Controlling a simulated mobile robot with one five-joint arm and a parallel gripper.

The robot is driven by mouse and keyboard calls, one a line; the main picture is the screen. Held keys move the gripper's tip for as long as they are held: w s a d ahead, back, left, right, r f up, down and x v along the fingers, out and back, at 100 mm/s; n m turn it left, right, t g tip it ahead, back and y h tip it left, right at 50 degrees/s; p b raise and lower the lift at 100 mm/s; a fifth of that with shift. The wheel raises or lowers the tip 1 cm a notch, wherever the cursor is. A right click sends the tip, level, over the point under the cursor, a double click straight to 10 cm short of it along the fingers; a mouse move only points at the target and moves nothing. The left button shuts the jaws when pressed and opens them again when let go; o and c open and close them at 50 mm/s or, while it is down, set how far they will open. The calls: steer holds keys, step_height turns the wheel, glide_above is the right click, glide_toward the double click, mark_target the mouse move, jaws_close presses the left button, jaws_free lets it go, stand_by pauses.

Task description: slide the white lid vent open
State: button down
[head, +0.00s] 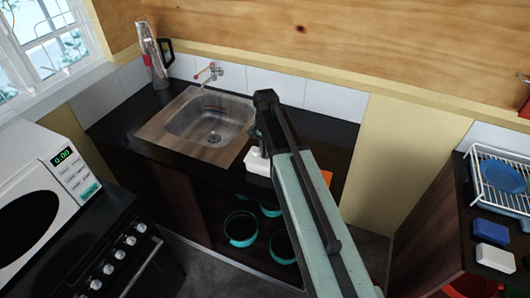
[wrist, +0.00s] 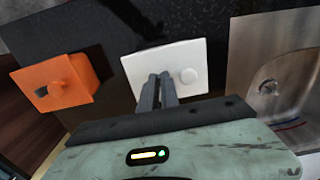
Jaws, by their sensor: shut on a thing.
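In the head view my gripper (head: 261,146) is partly hidden by my arm.
An orange box (wrist: 78,78) with a dark opening stands left of the lid in the wrist view. The steel sink (wrist: 245,75) lies to the right. A microwave (head: 45,185) and stove stand at the left of the head view.

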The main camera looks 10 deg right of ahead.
steer(key=s+d, duration=0.2)
steer(key=shift+d, duration=0.4)
steer(key=c, duration=1.8)
jaws_free()
steer(key=shift+w, duration=0.1)
steer(key=shift+c, duration=0.2)
steer(key=shift+r, duration=0.1)
step_height(320, 180, up, 8)
steer(key=p, duration=0.8)
steer(key=shift+a, duration=0.1)
